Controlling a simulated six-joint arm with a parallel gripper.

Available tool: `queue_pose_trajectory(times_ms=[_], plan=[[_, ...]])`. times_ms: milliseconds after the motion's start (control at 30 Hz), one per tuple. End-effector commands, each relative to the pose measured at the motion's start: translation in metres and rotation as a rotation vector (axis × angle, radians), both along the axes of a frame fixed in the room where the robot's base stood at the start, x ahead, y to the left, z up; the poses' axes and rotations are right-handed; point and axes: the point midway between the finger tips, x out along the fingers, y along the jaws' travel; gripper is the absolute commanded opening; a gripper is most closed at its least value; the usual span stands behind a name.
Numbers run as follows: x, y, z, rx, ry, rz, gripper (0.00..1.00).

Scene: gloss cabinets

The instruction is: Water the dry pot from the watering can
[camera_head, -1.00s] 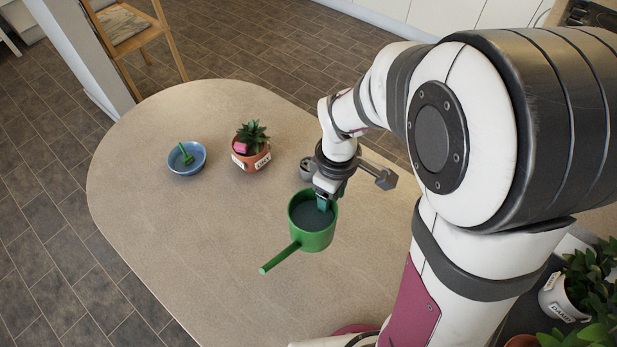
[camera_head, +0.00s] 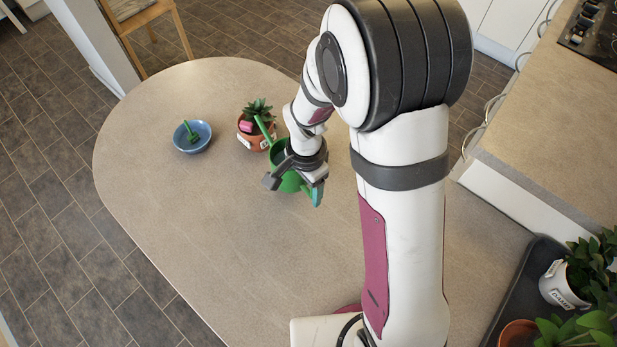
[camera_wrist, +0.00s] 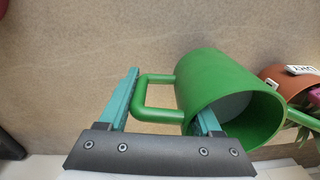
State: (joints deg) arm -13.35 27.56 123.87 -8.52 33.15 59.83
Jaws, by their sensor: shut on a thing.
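The green watering can (camera_head: 287,180) is held by my gripper (camera_head: 312,188) above the table, right of the dry pot. Its long spout (camera_head: 263,131) points up-left and its end overlaps the plant. In the wrist view, the teal fingers of my gripper (camera_wrist: 160,98) are around the green handle (camera_wrist: 157,79). The can's open mouth (camera_wrist: 262,118) shows a grey inside. The terracotta pot (camera_head: 250,140) with a spiky plant, pink tag and white label stands upright; its label (camera_wrist: 303,70) seems to read DRY. I see no water stream.
A blue dish (camera_head: 203,141) with a small green tool (camera_head: 192,132) lies left of the pot. At the lower right, a white pot (camera_head: 560,287) labelled DAMP and a terracotta pot (camera_head: 517,333) stand on a dark tray (camera_head: 530,270).

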Motion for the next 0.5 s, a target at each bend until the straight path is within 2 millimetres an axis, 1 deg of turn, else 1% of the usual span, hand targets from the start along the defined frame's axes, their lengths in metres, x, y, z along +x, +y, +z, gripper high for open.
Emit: queue_pose_trajectory(times_ms=[100, 200, 500], plan=[[0.000, 0.000, -0.011, 0.000, 0.001, 0.001, 0.00], [0.000, 0.000, -0.016, 0.000, 0.000, 0.002, 0.00], [0.000, 0.000, -0.017, 0.001, -0.001, 0.002, 0.00]])
